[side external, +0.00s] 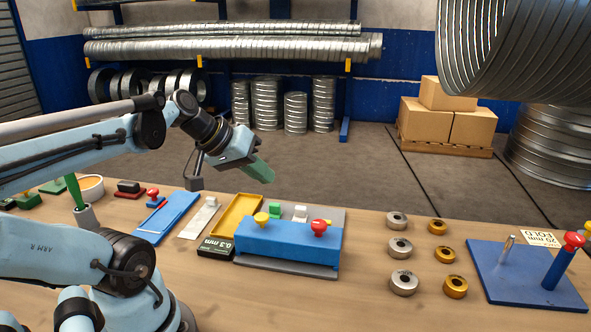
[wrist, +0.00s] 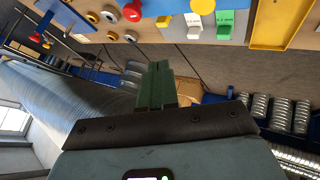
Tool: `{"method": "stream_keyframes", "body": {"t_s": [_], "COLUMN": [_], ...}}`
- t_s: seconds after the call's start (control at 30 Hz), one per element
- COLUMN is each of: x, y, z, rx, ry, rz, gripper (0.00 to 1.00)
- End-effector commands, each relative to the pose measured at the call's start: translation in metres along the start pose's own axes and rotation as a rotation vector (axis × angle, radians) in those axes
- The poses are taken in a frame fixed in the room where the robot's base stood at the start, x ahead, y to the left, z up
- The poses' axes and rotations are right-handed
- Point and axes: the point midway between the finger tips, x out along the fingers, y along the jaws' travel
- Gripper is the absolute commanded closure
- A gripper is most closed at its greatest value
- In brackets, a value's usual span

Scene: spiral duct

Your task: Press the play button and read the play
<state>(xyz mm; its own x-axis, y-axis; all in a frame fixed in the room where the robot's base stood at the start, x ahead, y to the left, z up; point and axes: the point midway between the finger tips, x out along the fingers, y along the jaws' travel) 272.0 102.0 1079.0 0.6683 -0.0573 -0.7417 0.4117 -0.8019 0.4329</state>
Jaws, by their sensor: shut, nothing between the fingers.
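My gripper (side external: 262,172) is shut and empty, raised above the far side of the bench. Its green fingers also show together in the wrist view (wrist: 157,85). Below it to the right stands a blue block (side external: 288,243) on a grey plate, with a yellow knob (side external: 261,218) and a red knob (side external: 319,227) on top. Behind these are a green block (side external: 275,209) and a white block (side external: 300,213). A black box (side external: 216,247) reading "0.3 mm" sits at the blue block's left. No label shows which control is the play button. My gripper touches none of these.
A yellow tray (side external: 236,214) and a blue rail (side external: 166,217) lie left of the block. Silver rings (side external: 400,247) and gold rings (side external: 445,254) stand right of it. A blue plate (side external: 497,274) with a red-knobbed post is at far right. A large spiral duct (side external: 510,50) hangs upper right.

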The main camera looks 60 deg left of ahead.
Motion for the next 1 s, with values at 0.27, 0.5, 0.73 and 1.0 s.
{"method": "stream_keyframes", "body": {"t_s": [0.27, 0.5, 0.73, 1.0], "x": [-0.016, -0.017, -0.015, 0.005], "y": [-0.012, -0.012, -0.013, -0.025], "z": [-0.016, -0.016, -0.015, -0.002], "rx": [-0.1, -0.103, -0.103, -0.102], "ry": [0.058, 0.061, 0.06, 0.06], "rz": [0.029, 0.031, 0.031, 0.031], "gripper": [1.0, 1.0, 1.0, 1.0]}}
